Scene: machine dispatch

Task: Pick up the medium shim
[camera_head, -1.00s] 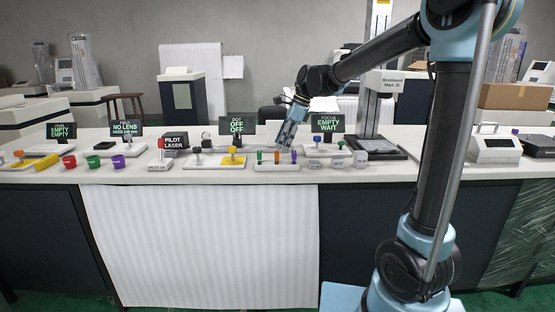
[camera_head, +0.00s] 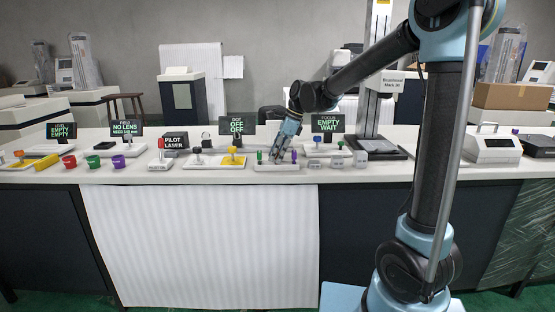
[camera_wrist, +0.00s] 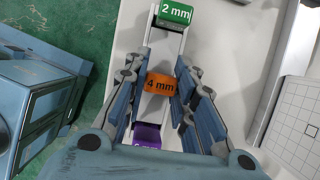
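The orange shim marked 4 mm (camera_wrist: 160,84) is the middle one of three on a small white rack. The green shim marked 2 mm (camera_wrist: 175,14) is at one end, and the purple shim (camera_wrist: 148,136) is at the other, its label partly hidden. My gripper (camera_wrist: 163,72) is down at the rack, with one finger on each side of the orange shim. The fingers look open and very close to its sides; contact is not clear. In the head view my gripper (camera_head: 277,157) covers the orange shim, between the green shim (camera_head: 259,155) and the purple shim (camera_head: 294,155).
A white tray with a yellow block (camera_head: 232,160) stands to the left of the rack. The white table front (camera_head: 200,182) is clear.

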